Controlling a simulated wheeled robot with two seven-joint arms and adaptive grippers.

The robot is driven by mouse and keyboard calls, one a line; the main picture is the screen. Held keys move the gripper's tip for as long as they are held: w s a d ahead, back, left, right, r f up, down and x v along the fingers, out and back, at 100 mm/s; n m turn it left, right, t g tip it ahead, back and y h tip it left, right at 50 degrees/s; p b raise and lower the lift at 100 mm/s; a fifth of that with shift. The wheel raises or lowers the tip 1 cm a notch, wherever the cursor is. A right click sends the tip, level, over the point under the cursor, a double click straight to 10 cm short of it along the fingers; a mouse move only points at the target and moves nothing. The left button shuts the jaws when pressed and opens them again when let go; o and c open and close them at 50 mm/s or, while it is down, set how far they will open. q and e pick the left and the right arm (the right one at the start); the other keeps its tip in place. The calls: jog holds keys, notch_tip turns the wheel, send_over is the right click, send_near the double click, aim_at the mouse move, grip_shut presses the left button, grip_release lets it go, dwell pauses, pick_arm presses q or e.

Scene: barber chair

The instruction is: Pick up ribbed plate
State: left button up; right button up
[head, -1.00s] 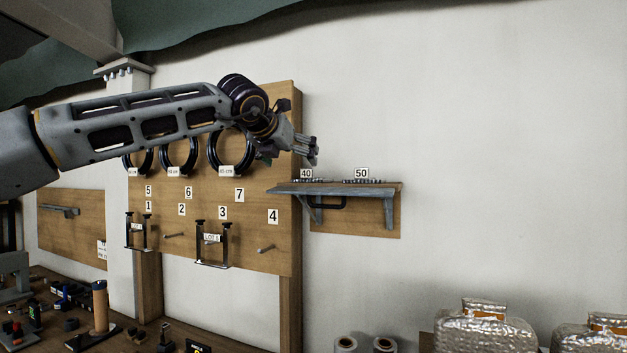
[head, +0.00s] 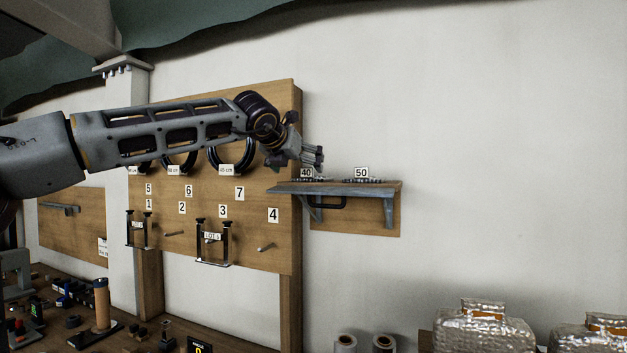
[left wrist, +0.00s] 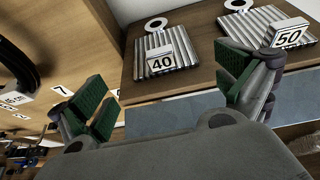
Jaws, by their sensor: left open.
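Two grey ribbed plates lie on the wall shelf (head: 340,189). In the left wrist view, one ribbed plate (left wrist: 187,41) lies behind a label reading 40, and the other ribbed plate (left wrist: 250,28) lies by a label reading 50. Each has a round tab with a hole at its far end. In the head view they show only as thin dark strips. My left gripper (head: 316,157) is open and empty, just above the shelf's left end, close to the 40 label. In the left wrist view its green-padded fingers (left wrist: 168,92) are spread, apart from the 40 plate.
A wooden pegboard (head: 255,215) with black rings, hooks and numbered labels stands left of the shelf. A workbench with small tools (head: 101,305) is at lower left. Silvery wrapped packages (head: 484,330) sit at lower right. The wall right of the shelf is clear.

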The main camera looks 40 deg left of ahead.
aim_at(306, 170)
pick_arm(q)
jog(key=shift+p+x, duration=0.5)
jog(key=shift+x, duration=0.6)
jog(key=shift+p+x, duration=0.35)
jog(key=shift+x, duration=0.75)
jog(key=shift+w, duration=0.3)
pick_arm(e)
jog(key=a, duration=0.1)
jog(key=a+r, duration=0.2)
jog(key=shift+w, duration=0.3)
jog(key=shift+s+d, duration=0.1)
jog(key=shift+s, duration=0.1)
